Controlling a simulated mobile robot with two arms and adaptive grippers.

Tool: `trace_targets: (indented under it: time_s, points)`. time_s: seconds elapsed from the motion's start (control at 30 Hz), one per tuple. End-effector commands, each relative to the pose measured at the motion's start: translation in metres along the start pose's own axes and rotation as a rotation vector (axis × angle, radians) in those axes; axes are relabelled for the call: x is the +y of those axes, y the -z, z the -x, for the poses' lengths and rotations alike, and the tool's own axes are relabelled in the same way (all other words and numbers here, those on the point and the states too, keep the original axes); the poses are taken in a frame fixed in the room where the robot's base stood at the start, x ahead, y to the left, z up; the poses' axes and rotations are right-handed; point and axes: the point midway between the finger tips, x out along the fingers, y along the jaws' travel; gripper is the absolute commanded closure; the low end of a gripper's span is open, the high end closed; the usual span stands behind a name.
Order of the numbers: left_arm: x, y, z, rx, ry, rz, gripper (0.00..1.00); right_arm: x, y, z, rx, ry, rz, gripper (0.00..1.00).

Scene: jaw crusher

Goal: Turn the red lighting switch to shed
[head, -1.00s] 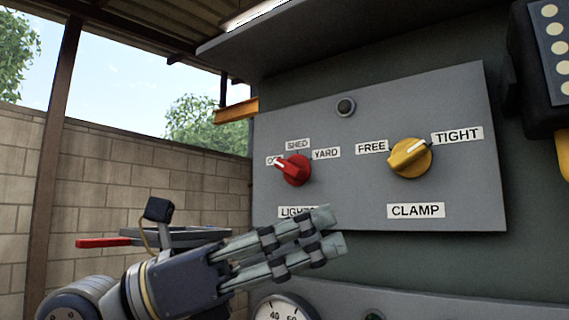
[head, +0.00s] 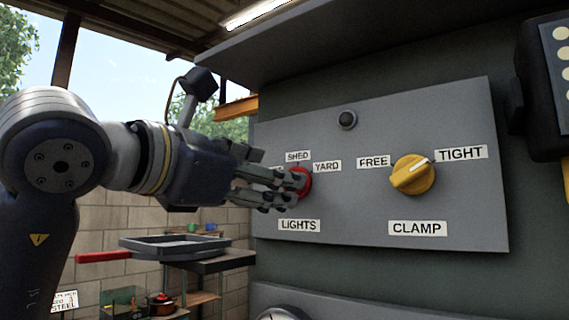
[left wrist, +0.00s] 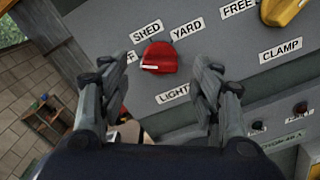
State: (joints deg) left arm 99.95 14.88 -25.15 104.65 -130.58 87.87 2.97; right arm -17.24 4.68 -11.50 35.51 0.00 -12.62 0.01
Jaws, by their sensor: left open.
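The red lighting switch (head: 305,183) is a round knob on the grey panel, below the SHED label (head: 298,156) and left of YARD (head: 327,166). In the left wrist view the red knob (left wrist: 162,55) shows a white mark at its left side, towards the OFF label, which a finger partly covers. My left gripper (head: 292,190) is open at the knob, its fingers covering the knob's left part in the head view. In the left wrist view my left gripper (left wrist: 161,75) has one finger on each side of the knob, with gaps visible. My right gripper is not in view.
A yellow CLAMP knob (head: 412,175) sits right of the switch on the same panel (head: 460,120). A small dark round fitting (head: 347,120) is above. A grey tray with a red handle (head: 175,245) is below my left arm. A black box (head: 545,80) juts out at right.

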Motion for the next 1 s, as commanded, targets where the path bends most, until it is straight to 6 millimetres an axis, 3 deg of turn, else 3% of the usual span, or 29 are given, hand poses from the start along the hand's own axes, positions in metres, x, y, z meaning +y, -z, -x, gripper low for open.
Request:
trace_targets:
  time_s: [0.1,0.3,0.63,0.67,0.83,1.0]
  points:
    - [0.001,-0.003,-0.021,0.001,0.003,0.002,0.42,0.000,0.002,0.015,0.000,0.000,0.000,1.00]
    - [0.000,-0.002,-0.042,0.000,0.002,0.001,0.42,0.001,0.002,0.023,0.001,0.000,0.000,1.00]
    - [0.000,0.000,-0.046,-0.001,0.000,0.000,0.42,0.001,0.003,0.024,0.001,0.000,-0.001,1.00]
    - [0.000,0.000,-0.046,-0.001,0.000,0.000,0.44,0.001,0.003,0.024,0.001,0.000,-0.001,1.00]
    - [0.000,0.000,-0.046,-0.001,0.001,0.000,0.82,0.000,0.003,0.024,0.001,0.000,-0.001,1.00]
    - [0.000,0.000,-0.046,-0.001,0.001,-0.001,0.86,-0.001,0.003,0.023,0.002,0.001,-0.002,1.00]
